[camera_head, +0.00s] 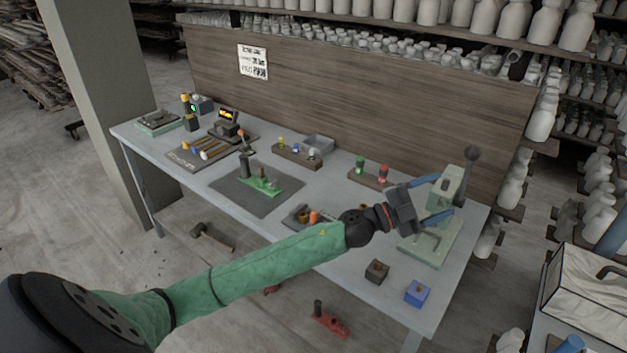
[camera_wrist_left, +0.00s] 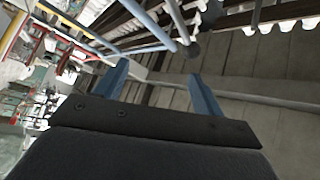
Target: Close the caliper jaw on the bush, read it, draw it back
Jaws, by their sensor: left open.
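My left gripper (camera_head: 446,196) reaches in from the left and is open, with its blue fingers at the green lever press (camera_head: 437,243) on the table's right end. I cannot tell whether they touch it. In the left wrist view the gripper (camera_wrist_left: 158,72) has nothing between its fingers. A small grey fixture (camera_head: 297,214) with a brass-coloured ring and an orange knob lies at mid-table, partly hidden by my forearm. It may be the caliper with the bush, but it is too small to be sure. My right gripper is not in view.
The grey-white table (camera_head: 330,190) carries a dark mat (camera_head: 235,190) with a green stand, a tool board (camera_head: 190,158), and a wooden block with green and red pieces (camera_head: 367,178). A dark block (camera_head: 376,271) and a blue block (camera_head: 417,293) sit near the front edge. A wooden panel (camera_head: 350,110) closes the back.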

